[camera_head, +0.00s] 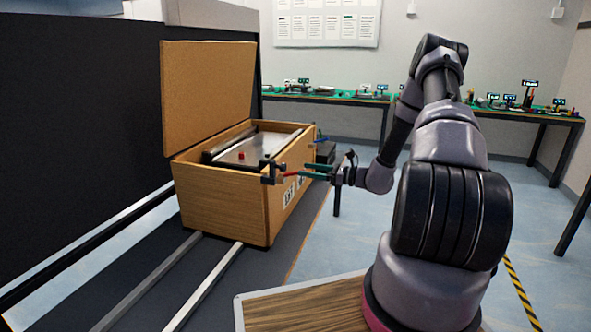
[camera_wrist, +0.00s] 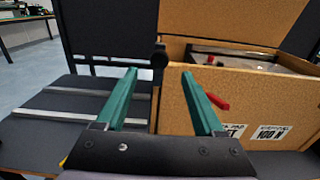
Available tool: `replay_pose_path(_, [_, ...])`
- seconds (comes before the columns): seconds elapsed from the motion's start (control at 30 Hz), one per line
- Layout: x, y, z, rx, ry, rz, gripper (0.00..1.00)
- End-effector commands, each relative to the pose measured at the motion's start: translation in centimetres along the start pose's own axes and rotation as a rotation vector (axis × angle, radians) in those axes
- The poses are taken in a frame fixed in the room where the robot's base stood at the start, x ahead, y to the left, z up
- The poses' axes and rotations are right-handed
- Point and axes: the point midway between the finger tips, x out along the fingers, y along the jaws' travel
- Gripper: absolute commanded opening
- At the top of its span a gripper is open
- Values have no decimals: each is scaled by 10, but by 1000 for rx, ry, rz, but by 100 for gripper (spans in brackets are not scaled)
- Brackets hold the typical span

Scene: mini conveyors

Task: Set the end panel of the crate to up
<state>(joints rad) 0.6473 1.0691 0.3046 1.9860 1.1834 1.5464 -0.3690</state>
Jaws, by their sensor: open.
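The wooden crate (camera_head: 282,213) stands on the dark conveyor, its large lid panel (camera_head: 208,95) upright along its left side. The crate's near end panel (camera_head: 222,210) looks upright in the head view. In the wrist view, the dark knob appears between and beyond the fingertips (camera_wrist: 158,74); contact cannot be told.
A grey tray-like object with a red knob (camera_head: 242,155) lies inside the crate. A blue handle (camera_head: 322,139) shows at the far right corner. Metal rails (camera_head: 205,285) run along the conveyor, with a tall dark wall (camera_head: 80,120) at left.

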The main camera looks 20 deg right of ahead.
Motion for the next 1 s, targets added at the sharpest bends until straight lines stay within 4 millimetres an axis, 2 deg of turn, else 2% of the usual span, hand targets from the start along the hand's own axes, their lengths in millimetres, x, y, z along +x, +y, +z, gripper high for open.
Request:
replay_pose_path(0.1, [-18,0,0,0,1,-2,70])
replay_pose_path(0.23, [-27,0,0,0,0,0,70])
replay_pose_path(0.73, [-28,1,1,-4,2,4,70])
replay_pose_path(0.87, [-23,8,15,-43,26,50,70])
replay_pose_path(1.0, [-15,30,47,-141,94,164,70])
